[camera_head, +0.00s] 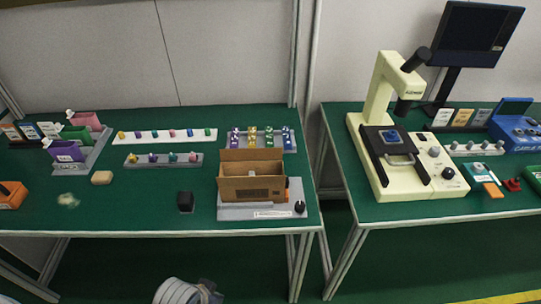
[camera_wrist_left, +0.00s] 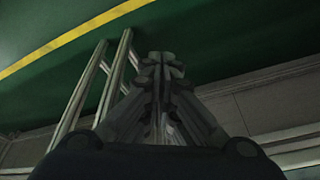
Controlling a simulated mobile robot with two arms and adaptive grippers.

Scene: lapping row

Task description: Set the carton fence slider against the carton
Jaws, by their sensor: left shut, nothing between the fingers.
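The open brown carton (camera_head: 249,187) stands on a light grey base plate (camera_head: 240,213) at the right end of the left table. Its back flap is up, and a small pale item shows inside. A small orange part (camera_head: 287,183) shows at the carton's right edge; I cannot tell if it is the fence slider or whether it touches the carton. A black knob (camera_head: 299,207) sits at the plate's right front. My left gripper (camera_wrist_left: 161,62) shows in the left wrist view, shut and empty, with green floor and table legs beyond it. My right gripper is not in view.
A black block (camera_head: 185,201) and a tan block (camera_head: 102,177) lie left of the carton. Strips of coloured pieces (camera_head: 165,136) lie behind. A microscope (camera_head: 385,90) stands on the right table, across a gap. The left table's front middle is mostly clear.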

